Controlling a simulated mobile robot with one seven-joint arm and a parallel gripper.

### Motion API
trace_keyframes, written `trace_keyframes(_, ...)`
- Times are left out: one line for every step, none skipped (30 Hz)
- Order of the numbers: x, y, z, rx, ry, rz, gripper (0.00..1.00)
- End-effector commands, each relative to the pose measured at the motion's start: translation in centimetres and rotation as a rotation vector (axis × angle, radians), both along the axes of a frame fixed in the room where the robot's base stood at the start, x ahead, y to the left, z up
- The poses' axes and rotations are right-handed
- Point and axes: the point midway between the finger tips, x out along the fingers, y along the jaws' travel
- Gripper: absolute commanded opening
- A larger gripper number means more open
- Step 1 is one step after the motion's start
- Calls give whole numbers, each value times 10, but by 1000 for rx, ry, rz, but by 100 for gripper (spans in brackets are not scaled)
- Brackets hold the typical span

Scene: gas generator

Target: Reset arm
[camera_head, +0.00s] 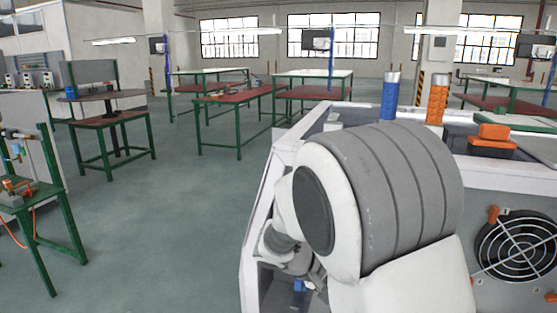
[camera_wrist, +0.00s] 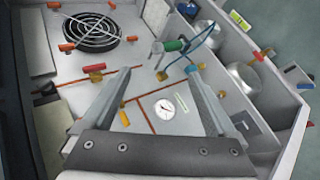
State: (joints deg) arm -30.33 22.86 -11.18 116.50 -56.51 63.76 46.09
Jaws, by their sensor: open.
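My gripper (camera_wrist: 160,82) is open in the wrist view, with its two grey fingers spread apart and nothing between them. Behind the fingers is the pale panel of the gas generator, with a round white gauge (camera_wrist: 165,108) showing between them. I cannot tell the exact distance to the panel. In the head view my white and grey arm is bent over the generator's white housing (camera_head: 256,225) and covers much of it. The gripper end is low and mostly hidden there.
A fan grille (camera_wrist: 92,32), orange pipes (camera_wrist: 140,113), a green-handled fitting (camera_wrist: 172,45) with a blue hose, and a silver cylinder (camera_wrist: 243,77) surround the gripper. Orange (camera_head: 437,100) and blue (camera_head: 390,97) cylinders stand on top. Open floor (camera_head: 170,220) lies left; green-legged tables (camera_head: 230,98) stand beyond.

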Motion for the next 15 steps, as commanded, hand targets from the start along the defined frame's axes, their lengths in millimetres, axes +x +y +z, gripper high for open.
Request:
trace_keyframes(-12, -6, 9, 53, 1, -25, 92)
trace_keyframes(-19, -9, 13, 85, 5, -39, 92)
trace_keyframes(-28, -11, 18, 126, 9, -52, 92)
trace_keyframes(-35, -13, 22, 157, 12, -62, 92)
trace_keyframes(-41, -14, 26, 188, 14, -71, 92)
trace_keyframes(-51, -16, 30, 229, 15, -80, 92)
trace_keyframes(-57, -17, 34, 260, 14, -87, 92)
trace_keyframes(-64, -18, 37, 291, 13, -93, 92)
trace_keyframes(-73, -18, 42, 331, 10, -98, 92)
trace_keyframes(-79, -18, 45, 362, 7, -102, 92)
trace_keyframes(-86, -18, 48, 391, 3, -104, 92)
trace_keyframes(-94, -18, 53, 432, -4, -106, 92)
trace_keyframes(-101, -17, 56, 461, -10, -106, 92)
trace_keyframes(-107, -17, 59, 490, -17, -107, 92)
trace_keyframes(-115, -15, 63, 526, -26, -104, 92)
